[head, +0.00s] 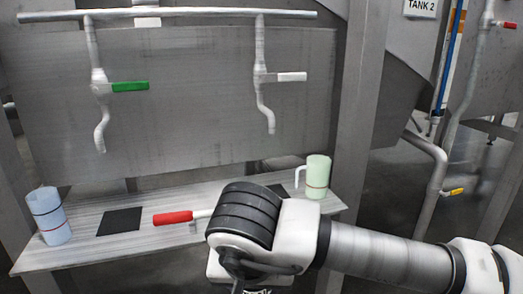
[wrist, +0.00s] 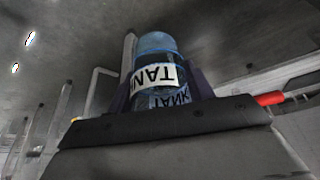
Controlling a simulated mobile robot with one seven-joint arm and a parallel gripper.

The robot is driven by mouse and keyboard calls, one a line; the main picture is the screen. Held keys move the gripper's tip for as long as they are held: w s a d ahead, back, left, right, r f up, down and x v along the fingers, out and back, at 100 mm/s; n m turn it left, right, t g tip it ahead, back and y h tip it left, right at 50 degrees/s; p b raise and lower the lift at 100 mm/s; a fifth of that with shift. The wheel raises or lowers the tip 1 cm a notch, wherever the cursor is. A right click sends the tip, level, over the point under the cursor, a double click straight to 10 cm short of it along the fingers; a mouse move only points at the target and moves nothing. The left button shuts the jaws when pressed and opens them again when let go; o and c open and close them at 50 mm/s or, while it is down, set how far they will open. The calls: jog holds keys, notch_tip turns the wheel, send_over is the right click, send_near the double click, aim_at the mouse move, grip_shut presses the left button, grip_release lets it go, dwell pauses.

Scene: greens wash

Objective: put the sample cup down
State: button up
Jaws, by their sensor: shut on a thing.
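The sample cup (wrist: 156,44) is a clear blue cup with a white label reading "TAN..."; the label's text looks inverted in the wrist view. My gripper (wrist: 160,88) is shut on it, with dark fingers on either side of its lower part. The cup's base is hidden behind the gripper's dark body. In the head view my arm's wrist hides both the fingers and the held cup, so I cannot tell its height above the bench.
A grey bench (head: 85,252) carries a blue banded jug (head: 48,216) at left, a pale green jug (head: 317,177) at right and a black square (head: 120,221). A red handle (head: 172,218) sits beside my wrist. Pipes with green (head: 130,87) and white (head: 291,77) levers hang above.

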jog(key=w+f+m+p, duration=0.1)
jog(key=w+f+p, duration=0.1)
jog(key=w+f, duration=1.2)
notch_tip(320, 180, down, 29)
jog(key=w+d+n+p, duration=0.1)
jog(key=w, duration=0.1)
jog(key=shift+w+r+n+p, duration=0.2)
jog(key=shift+w+n+p, duration=0.1)
jog(key=shift+w, duration=0.05)
jog(key=shift+w+d, duration=0.1)
jog(key=shift+d, duration=0.2)
